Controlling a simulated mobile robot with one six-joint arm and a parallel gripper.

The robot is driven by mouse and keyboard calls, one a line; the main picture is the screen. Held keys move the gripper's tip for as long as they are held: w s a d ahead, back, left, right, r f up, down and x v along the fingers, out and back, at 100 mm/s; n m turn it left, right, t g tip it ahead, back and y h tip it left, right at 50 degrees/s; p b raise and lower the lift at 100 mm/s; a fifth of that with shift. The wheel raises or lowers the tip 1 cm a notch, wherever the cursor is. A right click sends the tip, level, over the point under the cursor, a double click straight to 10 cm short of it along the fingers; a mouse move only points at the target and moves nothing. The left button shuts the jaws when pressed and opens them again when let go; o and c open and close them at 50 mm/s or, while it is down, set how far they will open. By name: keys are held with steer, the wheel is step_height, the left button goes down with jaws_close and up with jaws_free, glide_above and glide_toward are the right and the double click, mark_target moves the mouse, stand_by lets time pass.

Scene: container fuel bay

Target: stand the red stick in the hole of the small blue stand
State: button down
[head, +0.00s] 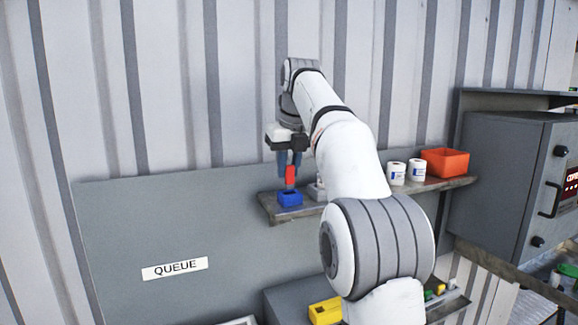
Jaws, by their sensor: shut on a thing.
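The red stick (290,176) is upright between the fingers of my gripper (290,166), which is shut on it. The small blue stand (290,199) sits near the left end of the shelf, directly below the stick in the head view. The stick's lower end is at or just above the top of the stand. I cannot tell whether it is in the hole, and the hole itself is too small to make out.
The narrow shelf (268,206) also bears a grey thing (317,190) close right of the stand, partly behind my arm, two white cups (397,173) and an orange bin (445,162). A grey cabinet (505,190) stands at right. A yellow thing (325,311) is lower down.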

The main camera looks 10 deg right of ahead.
steer(key=shift+f, duration=0.15)
steer(key=shift+f+b, duration=0.3)
steer(key=shift+f, duration=0.2)
steer(key=shift+f, duration=0.15)
steer(key=shift+f+b, duration=0.35)
steer(key=shift+f, duration=0.15)
steer(key=shift+f, duration=0.1)
stand_by(0.4)
steer(key=c, duration=1.2)
jaws_free()
